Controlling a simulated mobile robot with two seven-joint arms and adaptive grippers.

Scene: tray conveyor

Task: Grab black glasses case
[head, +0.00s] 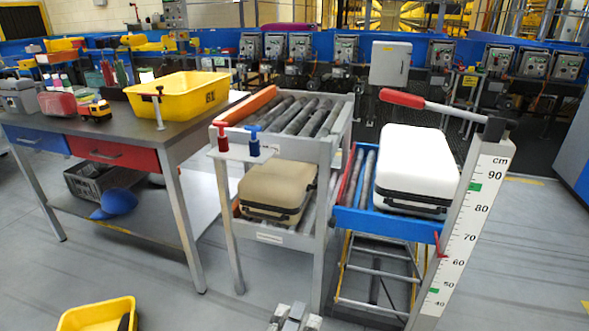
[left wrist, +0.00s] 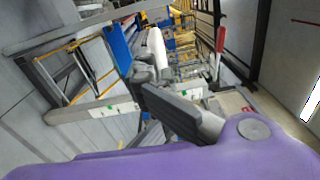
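A dark object (head: 124,322) lies in a small yellow bin (head: 98,313) at the bottom left of the head view. The frame edge cuts both off, and I cannot tell whether the object is the black glasses case. No glasses case shows clearly elsewhere. My left gripper (head: 295,319) shows only as grey tips at the bottom centre of the head view, to the right of the yellow bin and apart from it. Its grey finger parts (left wrist: 181,113) also show in the left wrist view, with no object visible between them. Its opening is unclear. My right gripper is not in view.
A workbench (head: 200,122) with a large yellow bin (head: 178,95) stands at left. A roller rack (head: 327,150) holds a tan case (head: 278,188). A white case (head: 417,160) sits on a blue-framed roller stand beside a height gauge (head: 474,215). Grey floor lies open in front.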

